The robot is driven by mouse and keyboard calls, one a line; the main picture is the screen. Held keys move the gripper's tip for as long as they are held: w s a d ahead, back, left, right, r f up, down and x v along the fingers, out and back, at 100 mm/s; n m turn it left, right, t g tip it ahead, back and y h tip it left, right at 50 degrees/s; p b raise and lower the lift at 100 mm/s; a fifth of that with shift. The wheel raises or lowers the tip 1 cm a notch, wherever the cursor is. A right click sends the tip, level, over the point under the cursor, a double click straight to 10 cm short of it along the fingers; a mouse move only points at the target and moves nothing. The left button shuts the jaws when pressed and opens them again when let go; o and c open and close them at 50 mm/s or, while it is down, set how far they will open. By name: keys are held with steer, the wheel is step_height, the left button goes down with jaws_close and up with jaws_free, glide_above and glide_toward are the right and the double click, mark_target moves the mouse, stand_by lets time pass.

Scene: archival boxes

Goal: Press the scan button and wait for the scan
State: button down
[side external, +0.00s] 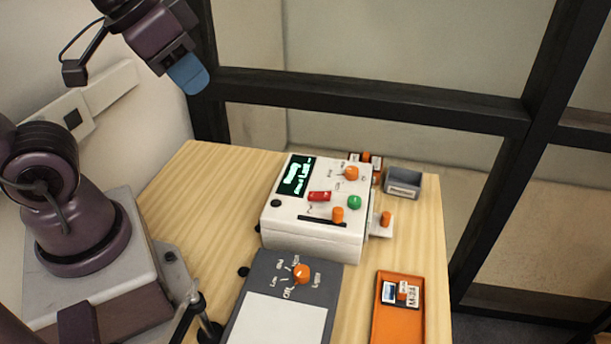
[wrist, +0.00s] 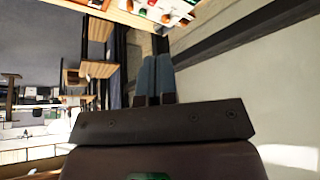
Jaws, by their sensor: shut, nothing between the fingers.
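A white scanner box (side external: 312,235) stands on the wooden table. Which control is the scan button cannot be read. My gripper (side external: 190,76) is raised at the upper left, well away from the box and touching nothing. Its blue fingers are shut and empty; they also show in the wrist view (wrist: 154,80), where part of the control panel (wrist: 165,8) shows at the top edge.
A grey panel (side external: 260,280) with an orange dial and a pale plate lies in front of the box. An orange tray (side external: 387,325) holding a labelled item is at the front right. A small grey bin (side external: 403,182) stands behind. A black-framed partition (side external: 370,98) rises behind the table.

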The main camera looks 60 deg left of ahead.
steer(key=w+d+f+m+g, duration=0.1)
steer(key=w+d+f+g, duration=0.15)
steer(key=f, duration=0.25)
steer(key=m+t+h, duration=0.1)
steer(key=m+t, duration=0.5)
steer(key=m, duration=0.4)
glide_above(355, 202)
step_height(355, 202, down, 9)
steer(key=shift+w, duration=0.1)
steer(key=shift+f, duration=0.15)
steer(key=shift+f, duration=4.3)
steer(key=shift+f, duration=0.1)
steer(key=shift+f, duration=0.3)
